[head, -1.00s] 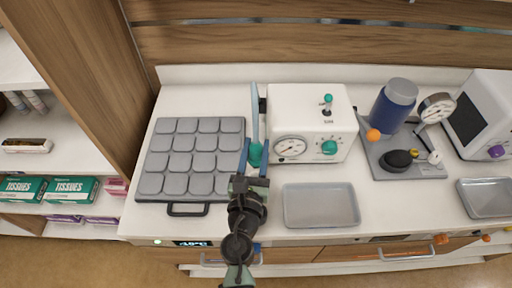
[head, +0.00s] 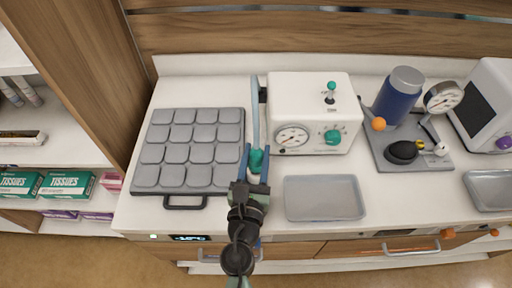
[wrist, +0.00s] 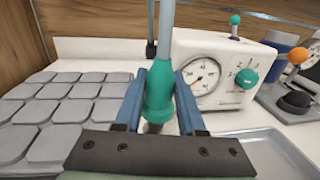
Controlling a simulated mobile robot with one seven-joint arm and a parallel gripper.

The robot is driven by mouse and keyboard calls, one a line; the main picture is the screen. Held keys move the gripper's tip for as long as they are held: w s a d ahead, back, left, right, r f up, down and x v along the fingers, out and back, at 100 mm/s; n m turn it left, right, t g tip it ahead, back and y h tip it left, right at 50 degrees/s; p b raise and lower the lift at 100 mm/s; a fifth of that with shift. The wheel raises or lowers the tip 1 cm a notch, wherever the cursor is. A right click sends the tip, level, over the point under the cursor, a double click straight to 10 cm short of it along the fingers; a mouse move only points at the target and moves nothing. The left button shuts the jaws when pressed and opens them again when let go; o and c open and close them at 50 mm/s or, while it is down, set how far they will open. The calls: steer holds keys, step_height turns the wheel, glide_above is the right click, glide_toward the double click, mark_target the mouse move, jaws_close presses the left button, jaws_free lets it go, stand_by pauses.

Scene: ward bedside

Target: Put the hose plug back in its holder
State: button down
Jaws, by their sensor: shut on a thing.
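The teal hose plug (head: 257,160) is between the blue fingers of my gripper (head: 256,167), which is shut on it. A pale blue hose (head: 255,105) runs up from the plug, beside the left side of the white machine (head: 310,90).
A grey padded mat (head: 190,190) with a handle lies left of my gripper. An empty grey tray (head: 324,198) lies to the right, in front of the machine. Further right, a grey base (head: 385,150) carries a blue canister (head: 398,97) and a gauge (head: 443,97).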

steer(key=s+b, duration=0.1)
steer(key=s, duration=0.6)
steer(key=shift+d, duration=0.15)
stand_by(0.3)
steer(key=shift+s+f, duration=0.1)
steer(key=shift+f+b, duration=1)
steer(key=shift+b, duration=0.15)
steer(key=shift+f+b, duration=2)
steer(key=shift+c, duration=2.1)
jaws_free()
steer(key=shift+s, duration=0.1)
steer(key=s+a+b, duration=0.2)
steer(key=s+b, duration=0.2)
steer(key=s, duration=0.8)
steer(key=shift+s, duration=0.3)
